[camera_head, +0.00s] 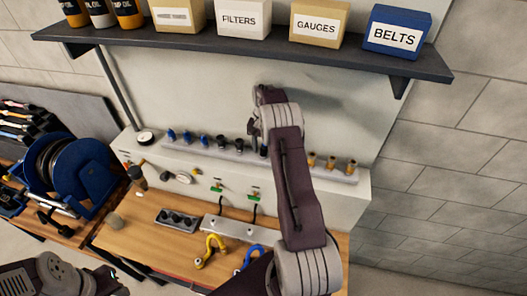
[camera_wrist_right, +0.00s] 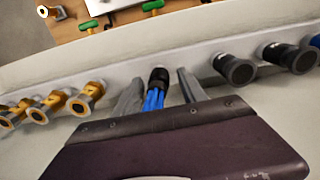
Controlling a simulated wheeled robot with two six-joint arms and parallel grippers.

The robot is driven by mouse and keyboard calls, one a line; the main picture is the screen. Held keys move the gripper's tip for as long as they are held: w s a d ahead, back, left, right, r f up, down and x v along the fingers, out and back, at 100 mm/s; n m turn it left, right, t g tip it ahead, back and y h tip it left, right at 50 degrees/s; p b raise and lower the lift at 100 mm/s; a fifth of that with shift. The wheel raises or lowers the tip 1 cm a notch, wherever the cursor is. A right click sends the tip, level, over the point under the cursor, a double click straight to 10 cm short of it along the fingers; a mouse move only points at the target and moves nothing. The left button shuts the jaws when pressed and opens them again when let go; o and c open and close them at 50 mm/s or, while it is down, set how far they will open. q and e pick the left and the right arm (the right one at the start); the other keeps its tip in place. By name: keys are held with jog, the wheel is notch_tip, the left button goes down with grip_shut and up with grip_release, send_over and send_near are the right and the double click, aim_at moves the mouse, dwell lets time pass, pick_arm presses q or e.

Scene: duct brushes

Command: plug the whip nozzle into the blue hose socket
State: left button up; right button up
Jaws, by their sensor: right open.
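The whip nozzle (camera_wrist_right: 154,98), with a black collar and blue strands, sits at the wall rail in the right wrist view. My right gripper (camera_wrist_right: 158,88) is open, with one finger on each side of it; I cannot tell whether they touch it. In the head view my right arm reaches up to the rail and its fingers are hard to make out. A short curved blue hose (camera_head: 253,256) lies on the bench, partly behind my right arm; its socket opening is not clear. Part of my left arm shows at bottom left, but not its gripper.
The rail (camera_head: 225,151) holds blue, black and brass fittings (camera_head: 331,162). A yellow hose (camera_head: 210,251), a grey block (camera_head: 235,228) and a dark holed block (camera_head: 178,220) are on the bench. A blue reel (camera_head: 85,170) stands left. A shelf with boxes (camera_head: 395,32) overhangs the rail.

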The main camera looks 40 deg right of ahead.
jog(key=shift+w+a+f, duration=0.1)
jog(key=shift+a+f, duration=0.15)
jog(key=shift+f, duration=0.3)
jog(key=shift+d, duration=0.3)
jog(key=shift+a, duration=0.15)
jog(key=shift+s, duration=0.2)
dwell(0.3)
jog(key=c, duration=0.9)
jog(key=shift+w, duration=0.1)
grip_shut()
